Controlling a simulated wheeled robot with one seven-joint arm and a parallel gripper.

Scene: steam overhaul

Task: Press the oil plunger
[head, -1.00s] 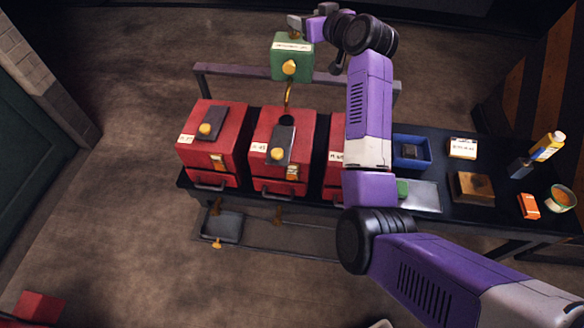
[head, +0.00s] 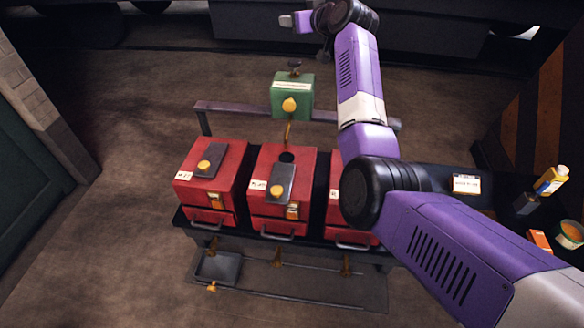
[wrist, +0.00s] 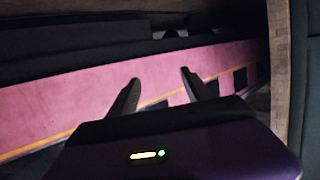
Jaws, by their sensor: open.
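The green oil box (head: 292,97) stands on the rail behind the red boxes in the head view. It has a yellow knob (head: 289,105) on its front, a dark plunger top (head: 295,66) and a brass spout (head: 287,133) below. My gripper (head: 286,21) is above and behind the plunger in the picture, apart from it. In the wrist view my gripper (wrist: 158,85) shows two spread fingers with nothing between them. The oil box is not seen in the wrist view.
Several red boxes (head: 209,178) with yellow knobs stand on the dark bench. A grey rail (head: 235,111) runs behind them. A small drip tray (head: 217,267) is low in front. My arm hides part of the bench.

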